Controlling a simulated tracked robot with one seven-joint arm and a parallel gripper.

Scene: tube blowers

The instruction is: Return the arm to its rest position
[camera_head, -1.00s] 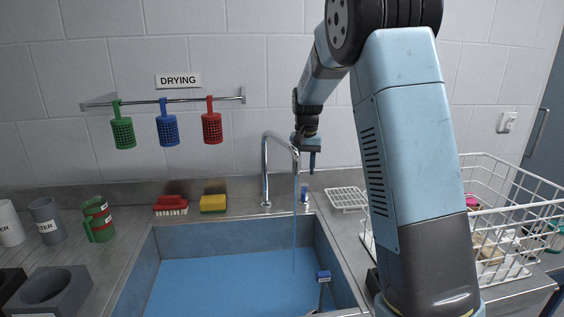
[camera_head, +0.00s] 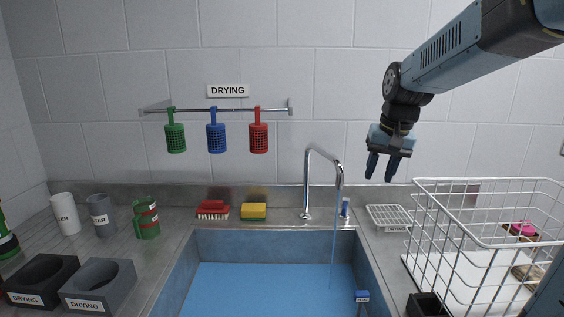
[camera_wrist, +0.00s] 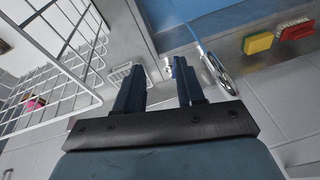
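My gripper (camera_head: 381,168) hangs in the air in front of the back wall, right of the tap and above the small wire rack. Its fingers point down and stand apart, with nothing between them. In the wrist view my gripper (camera_wrist: 158,82) also shows its two dark blue fingers spread with a gap. My arm comes in from the upper right of the head view, bent at the elbow.
The tap (camera_head: 308,180) runs water into the blue sink (camera_head: 210,245). A white wire basket (camera_head: 480,182) stands at right, beside a small wire rack (camera_head: 388,214). A red brush (camera_head: 212,210) and yellow sponge (camera_head: 254,210) lie behind the sink. Coloured baskets (camera_head: 216,138) hang from the rail.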

